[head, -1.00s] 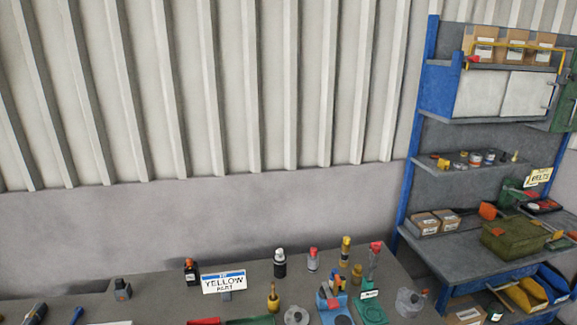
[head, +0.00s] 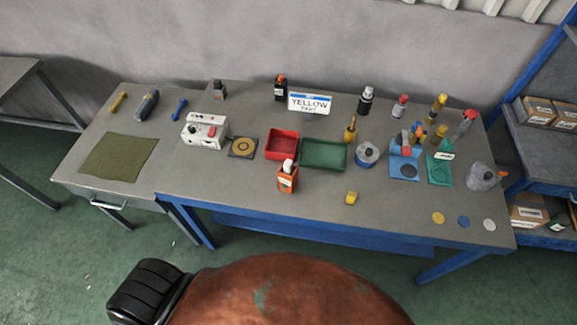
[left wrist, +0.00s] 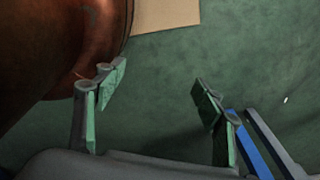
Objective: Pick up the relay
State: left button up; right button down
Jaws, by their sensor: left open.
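I cannot tell for certain which item is the relay. A small yellow block (head: 351,198) lies alone near the front edge of the workbench (head: 250,198). A small grey block with a dark face (head: 219,90) stands at the back left. My left gripper (left wrist: 158,95) shows in the left wrist view, open and empty above the green floor, with nothing between its fingers. It is not visible in the head view. My right gripper is in neither view.
A red tray (head: 282,156) and green tray (head: 323,168) sit mid-bench, with an orange bottle (head: 288,180) in front. Blue (head: 404,178) and green (head: 438,182) stands are on the right. A "YELLOW PART" sign (head: 310,103) stands behind. The front strip is mostly clear.

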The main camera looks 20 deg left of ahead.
aim_at(287, 165)
jog(key=z, duration=0.4)
jog(key=k, duration=0.9)
jog(key=u, duration=0.85)
